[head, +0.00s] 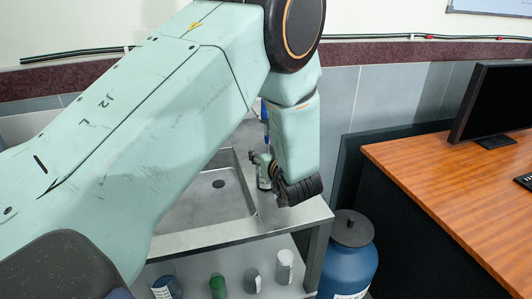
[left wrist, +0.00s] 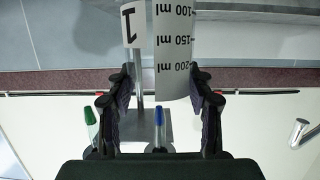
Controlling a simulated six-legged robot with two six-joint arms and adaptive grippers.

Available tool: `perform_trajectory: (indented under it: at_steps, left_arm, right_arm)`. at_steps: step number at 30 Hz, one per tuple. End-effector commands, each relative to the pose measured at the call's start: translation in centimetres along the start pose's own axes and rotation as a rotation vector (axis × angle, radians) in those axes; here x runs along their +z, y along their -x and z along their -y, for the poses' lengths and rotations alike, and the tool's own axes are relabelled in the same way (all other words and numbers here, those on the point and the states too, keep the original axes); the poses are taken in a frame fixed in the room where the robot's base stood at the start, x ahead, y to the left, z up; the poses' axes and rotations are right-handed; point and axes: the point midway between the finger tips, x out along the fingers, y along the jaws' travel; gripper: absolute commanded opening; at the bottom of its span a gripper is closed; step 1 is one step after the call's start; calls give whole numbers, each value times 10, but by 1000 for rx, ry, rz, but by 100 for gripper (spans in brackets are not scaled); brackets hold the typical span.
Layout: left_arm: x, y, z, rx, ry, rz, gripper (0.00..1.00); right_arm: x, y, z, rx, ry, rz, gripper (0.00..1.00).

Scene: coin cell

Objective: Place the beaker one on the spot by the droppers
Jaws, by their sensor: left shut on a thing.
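Beaker one (left wrist: 174,55) fills the upper middle of the left wrist view, with a "1" label and millilitre marks. My left gripper (left wrist: 164,88) is shut on it, one finger on each side. In the head view the left gripper (head: 264,170) is over the right side of the metal sink counter; the beaker is small and hard to make out there. Two slim droppers show beyond the fingers in the left wrist view, one green-capped (left wrist: 91,116) and one blue-capped (left wrist: 158,116). The spot by them cannot be made out. My right gripper is not in view.
The sink basin (head: 195,205) lies left of the gripper. Several bottles, one of them green (head: 218,286), stand on the shelf below. A blue canister (head: 345,262) stands right of the counter. A wooden desk (head: 455,185) with a monitor (head: 495,100) is at the right.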

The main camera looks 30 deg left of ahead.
Motion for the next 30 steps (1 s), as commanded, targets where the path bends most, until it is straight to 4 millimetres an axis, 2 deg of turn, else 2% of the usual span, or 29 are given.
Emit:
perform_trajectory:
  at_steps: [3, 4, 11, 30]
  left_arm:
    - [4, -1, 0, 0, 0, 0, 3]
    - [4, -1, 0, 0, 0, 0, 54]
    - [3, -2, -1, 0, 0, 0, 73]
    - [-3, -2, 0, 1, -1, 0, 75]
  right_arm:
    - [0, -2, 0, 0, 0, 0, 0]
    - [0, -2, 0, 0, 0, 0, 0]
    - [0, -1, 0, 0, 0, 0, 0]
    - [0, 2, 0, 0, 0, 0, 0]
